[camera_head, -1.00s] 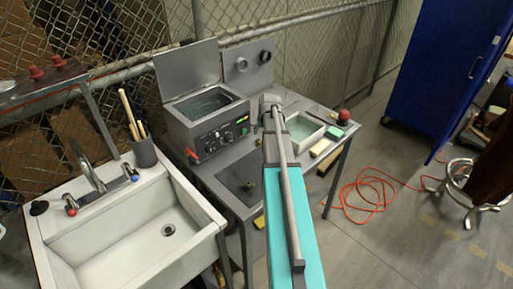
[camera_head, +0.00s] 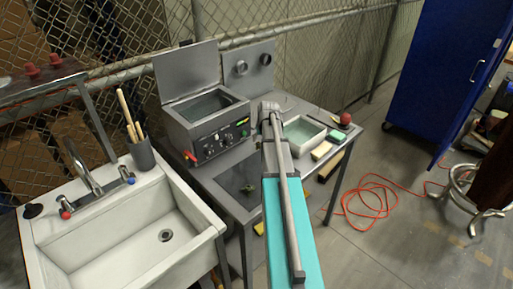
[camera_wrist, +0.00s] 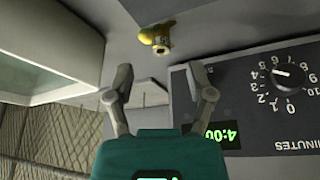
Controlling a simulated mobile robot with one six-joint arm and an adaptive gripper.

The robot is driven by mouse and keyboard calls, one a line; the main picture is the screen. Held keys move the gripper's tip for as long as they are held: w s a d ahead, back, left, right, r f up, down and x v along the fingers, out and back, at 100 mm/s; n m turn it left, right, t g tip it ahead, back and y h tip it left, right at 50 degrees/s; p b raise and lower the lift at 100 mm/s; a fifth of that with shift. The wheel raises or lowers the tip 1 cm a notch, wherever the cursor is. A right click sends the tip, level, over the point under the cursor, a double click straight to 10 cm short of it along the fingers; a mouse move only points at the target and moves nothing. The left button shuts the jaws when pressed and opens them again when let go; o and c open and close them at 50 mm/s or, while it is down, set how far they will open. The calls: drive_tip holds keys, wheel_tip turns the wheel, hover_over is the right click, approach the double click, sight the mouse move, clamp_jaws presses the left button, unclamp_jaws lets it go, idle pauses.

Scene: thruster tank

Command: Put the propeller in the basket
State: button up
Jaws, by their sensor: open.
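A small dark object, perhaps the propeller (camera_head: 248,188), lies on the dark mat in front of the cleaner in the head view. It is too small to be sure. The open-lidded cleaner tank (camera_head: 205,133) holds liquid; I cannot make out a basket in it. My gripper (camera_wrist: 160,76) is open and empty in the wrist view, its fingers spread beside the cleaner's control panel (camera_wrist: 255,100). A small brass and yellow fitting (camera_wrist: 159,37) shows just beyond the fingertips. In the head view my arm hides the gripper.
A white sink (camera_head: 130,237) with a tap stands at the left. A white tray (camera_head: 303,132) of liquid, sponges (camera_head: 321,150) and a red-knobbed item (camera_head: 345,119) lie on the bench's right. An orange cable (camera_head: 372,200) lies on the floor near a blue cabinet (camera_head: 440,75).

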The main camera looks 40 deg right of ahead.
sight(259, 142)
drive_tip(key=shift+w+b+x, duration=0.1)
drive_tip(key=shift+b+x, duration=1.05)
drive_tip(key=shift+x, duration=0.15)
drive_tip(key=shift+w+b+x, duration=0.15)
drive_tip(key=shift+b+x, duration=1)
drive_tip(key=shift+x, duration=0.15)
drive_tip(key=shift+r, duration=0.1)
clamp_jaws()
